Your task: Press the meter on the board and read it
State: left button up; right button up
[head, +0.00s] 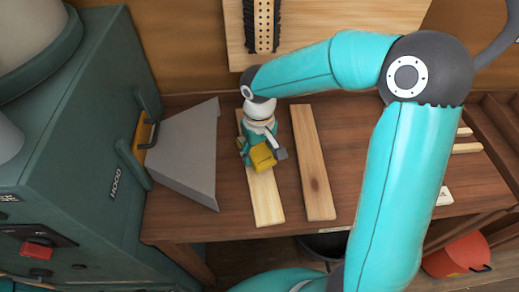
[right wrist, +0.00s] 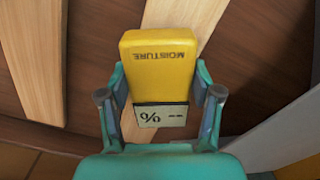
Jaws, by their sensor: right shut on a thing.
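The yellow moisture meter (head: 262,157) is held in my right gripper (head: 264,150) over the left board (head: 265,203) on the bench. In the right wrist view the meter (right wrist: 158,60) sits between the two fingers of the gripper (right wrist: 160,105), with "MOISTURE" upside down on its body. Its pale display (right wrist: 161,116) shows "%" and two dashes, also upside down. The meter's far end is over or near the wood, and I cannot tell whether it touches. A second board (head: 313,165) lies to the right, apart from the first. My left gripper is not in view.
A green machine marked "HOOD" (head: 75,130) stands at the left, with a grey sloping hood (head: 185,150) jutting over the bench (head: 225,225). A red bucket (head: 458,256) is at the lower right.

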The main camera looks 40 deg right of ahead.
aim_at(259, 152)
jog(key=shift+s+f+b, duration=0.15)
jog(key=shift+f+b, duration=0.25)
jog(key=shift+b, duration=0.05)
dwell(2.4)
jog(key=shift+r, duration=0.1)
notch_tip(259, 152, up, 8)
jog(key=p, duration=0.6)
dwell(1.0)
